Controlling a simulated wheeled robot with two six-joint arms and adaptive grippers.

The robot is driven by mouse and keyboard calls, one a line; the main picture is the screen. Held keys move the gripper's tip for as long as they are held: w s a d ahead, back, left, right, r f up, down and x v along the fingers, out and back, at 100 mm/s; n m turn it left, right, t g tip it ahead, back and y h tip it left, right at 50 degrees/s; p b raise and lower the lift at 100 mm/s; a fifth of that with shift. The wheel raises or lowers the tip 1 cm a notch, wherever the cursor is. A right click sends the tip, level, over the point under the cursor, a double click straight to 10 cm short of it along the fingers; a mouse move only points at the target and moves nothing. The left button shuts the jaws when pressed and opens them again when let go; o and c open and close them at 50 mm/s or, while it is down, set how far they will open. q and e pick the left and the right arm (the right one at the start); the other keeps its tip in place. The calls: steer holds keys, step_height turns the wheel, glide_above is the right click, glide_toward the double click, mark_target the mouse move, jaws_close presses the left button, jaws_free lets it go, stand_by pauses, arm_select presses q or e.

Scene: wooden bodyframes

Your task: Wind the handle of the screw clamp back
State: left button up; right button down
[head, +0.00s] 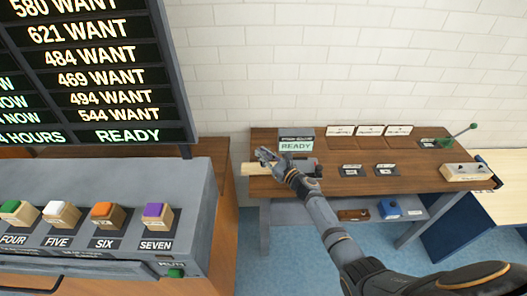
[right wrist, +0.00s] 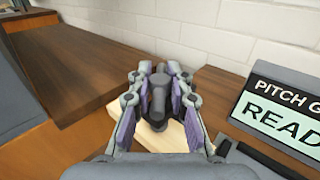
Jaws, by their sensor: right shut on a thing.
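My right gripper (head: 267,155) reaches to the left end of the brown wooden bench. In the right wrist view the gripper (right wrist: 157,85) has its two fingers on either side of a dark grey bar (right wrist: 158,97), which looks like the screw clamp's handle, and is shut on it. A pale wooden block (right wrist: 168,138) lies below the fingers; it also shows in the head view (head: 252,169), sticking out at the bench's left end. The rest of the clamp is mostly hidden by the gripper. My left gripper is not in view.
A READY sign (head: 296,146) stands close right of the gripper. The brown bench (head: 430,180) carries small labelled plates and a green-knobbed lever (head: 460,134). A grey console (head: 120,190) with coloured buttons stands at left, under a big board (head: 90,70). A white brick wall is behind.

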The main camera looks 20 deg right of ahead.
steer(key=n+g+y+b, duration=0.1)
steer(key=y+b, duration=0.1)
steer(key=n+g+y+b, duration=0.2)
steer(key=b, duration=0.1)
steer(key=n+g+y+b, duration=0.2)
steer(key=shift+f+y+b, duration=0.3)
steer(key=shift+b, duration=0.1)
steer(key=shift+r+n+g+y+b, duration=0.2)
steer(key=shift+n+g+y+b, duration=0.3)
steer(key=shift+n+g+b, duration=0.35)
steer(key=c, duration=1.2)
jaws_free()
steer(key=v, duration=1.2)
steer(key=shift+s, duration=0.1)
